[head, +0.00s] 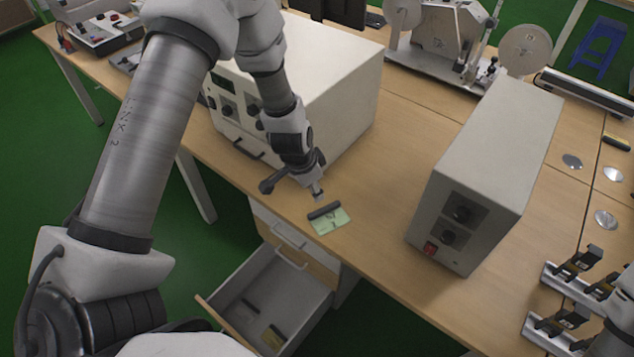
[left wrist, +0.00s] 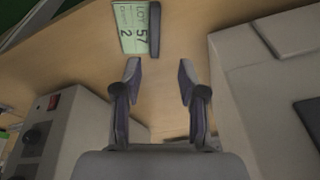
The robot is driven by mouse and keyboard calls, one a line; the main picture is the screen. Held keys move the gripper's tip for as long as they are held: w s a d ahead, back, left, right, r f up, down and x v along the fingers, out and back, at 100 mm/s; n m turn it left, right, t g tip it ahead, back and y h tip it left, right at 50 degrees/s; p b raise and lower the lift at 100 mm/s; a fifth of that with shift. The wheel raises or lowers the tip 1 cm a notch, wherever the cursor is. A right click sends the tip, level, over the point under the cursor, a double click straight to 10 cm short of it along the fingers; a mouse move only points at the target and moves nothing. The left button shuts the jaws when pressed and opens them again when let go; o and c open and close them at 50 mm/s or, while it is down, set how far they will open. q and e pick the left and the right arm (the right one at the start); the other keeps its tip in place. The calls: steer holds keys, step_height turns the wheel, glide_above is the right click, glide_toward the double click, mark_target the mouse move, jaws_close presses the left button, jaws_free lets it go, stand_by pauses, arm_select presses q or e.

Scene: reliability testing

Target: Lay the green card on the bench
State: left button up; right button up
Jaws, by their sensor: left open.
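The green card (head: 329,222) lies flat on the wooden bench (head: 385,245) near its front edge, with a dark bar along its far side. In the left wrist view the card (left wrist: 132,27) shows printed text reading LOT 57 and the bar on its right. My left gripper (head: 300,189) is open and empty over the bench, just behind the card. In the left wrist view the fingers (left wrist: 158,88) are apart with bare bench between them, and the card is beyond the tips.
A large white instrument (head: 335,85) stands behind my left arm and a smaller grey box (head: 500,165) to the right. An open drawer (head: 310,295) below the front edge holds small items. Metal bars with black blocks (head: 560,290) are at lower right.

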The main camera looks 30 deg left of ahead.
arm_select(q)
steer(key=s+d+f+n+g, duration=0.1)
steer(key=s+f, duration=0.4)
steer(key=s, duration=0.8)
steer(key=s+d+f+n+g, duration=0.2)
steer(key=s+f+n, duration=0.3)
steer(key=s, duration=0.7)
steer(key=shift+s+d+y, duration=0.35)
steer(key=shift+d+y, duration=0.05)
